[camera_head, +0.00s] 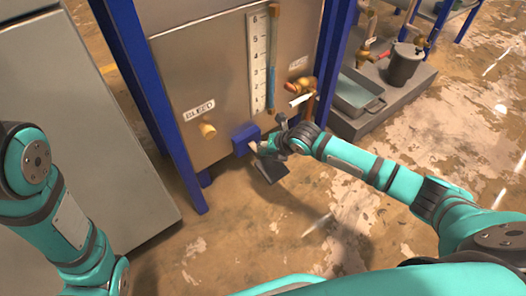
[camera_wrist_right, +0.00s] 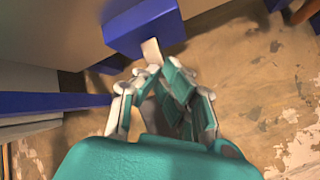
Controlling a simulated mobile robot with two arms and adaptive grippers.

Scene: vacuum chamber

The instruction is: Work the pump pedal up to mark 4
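The pump's blue box (camera_head: 246,137) sits low on the grey panel, with a dark pedal plate (camera_head: 271,168) below and in front of it. In the right wrist view the blue box (camera_wrist_right: 145,24) has a pale bar (camera_wrist_right: 151,52) sticking out towards my fingertips. My right gripper (camera_head: 267,148) is just above the plate; in the wrist view its fingertips (camera_wrist_right: 149,72) come together at the bar's end. Contact is unclear. My left gripper is out of frame.
A labelled knob (camera_head: 208,130) is left of the blue box, and brass fittings (camera_head: 304,88) are to its right. Blue posts (camera_head: 165,120) flank the panel. A tray (camera_head: 357,93) and a grey bucket (camera_head: 404,65) stand at right. The front floor is open.

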